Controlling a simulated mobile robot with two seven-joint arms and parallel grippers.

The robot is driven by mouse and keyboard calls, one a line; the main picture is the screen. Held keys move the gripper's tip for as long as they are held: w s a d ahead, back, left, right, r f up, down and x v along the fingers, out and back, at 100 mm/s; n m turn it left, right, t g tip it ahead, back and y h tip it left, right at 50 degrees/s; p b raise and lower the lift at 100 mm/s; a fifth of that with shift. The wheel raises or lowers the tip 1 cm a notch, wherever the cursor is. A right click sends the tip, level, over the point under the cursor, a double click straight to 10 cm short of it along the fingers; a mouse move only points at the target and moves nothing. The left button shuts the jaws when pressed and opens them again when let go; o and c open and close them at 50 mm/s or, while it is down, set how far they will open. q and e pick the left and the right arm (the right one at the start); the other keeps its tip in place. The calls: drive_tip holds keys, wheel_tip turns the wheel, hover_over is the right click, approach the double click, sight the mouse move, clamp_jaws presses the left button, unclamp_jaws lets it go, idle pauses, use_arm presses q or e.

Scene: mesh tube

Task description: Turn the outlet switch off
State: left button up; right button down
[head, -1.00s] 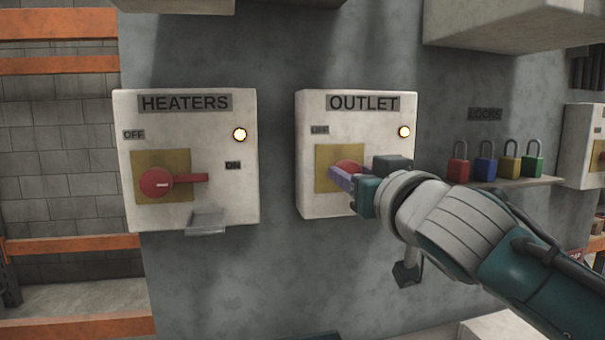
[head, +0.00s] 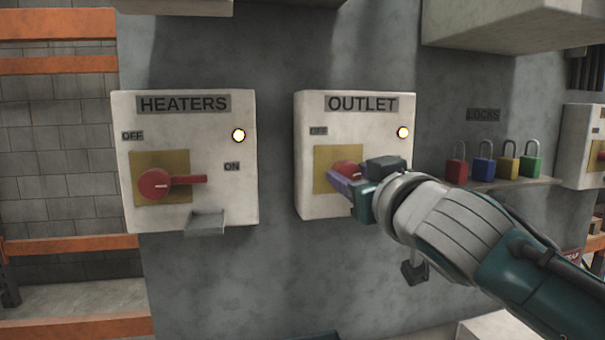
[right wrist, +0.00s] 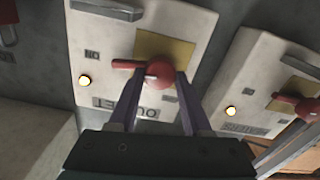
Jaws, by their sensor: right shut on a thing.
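The white box labelled OUTLET (head: 310,200) hangs on the grey wall. It carries a red rotary switch (head: 346,168) on a yellow plate, and its lamp (head: 403,132) is lit. My right gripper (head: 345,183) is at this switch and partly covers it in the head view. In the right wrist view, which is upside down, the purple fingers (right wrist: 157,82) are shut on the red switch (right wrist: 161,75), at its round hub. The handle lies level, pointing toward the ON side. My left gripper is not in view.
A HEATERS box (head: 220,180) with a similar red switch (head: 157,184) and lit lamp is to the left. A grey box (head: 500,25) juts out above.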

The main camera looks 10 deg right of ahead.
drive_tip(key=n, duration=0.3)
drive_tip(key=shift+n, duration=0.3)
drive_tip(key=n+p, duration=0.1)
drive_tip(key=n, duration=0.3)
drive_tip(key=shift+n, duration=0.3)
drive_tip(key=n, duration=0.4)
drive_tip(key=shift+a, duration=0.1)
drive_tip(key=shift+f+n+p, duration=0.15)
drive_tip(key=shift+n+p, duration=0.2)
drive_tip(key=shift+n, duration=1.75)
drive_tip(key=shift+c, duration=1.7)
unclamp_jaws()
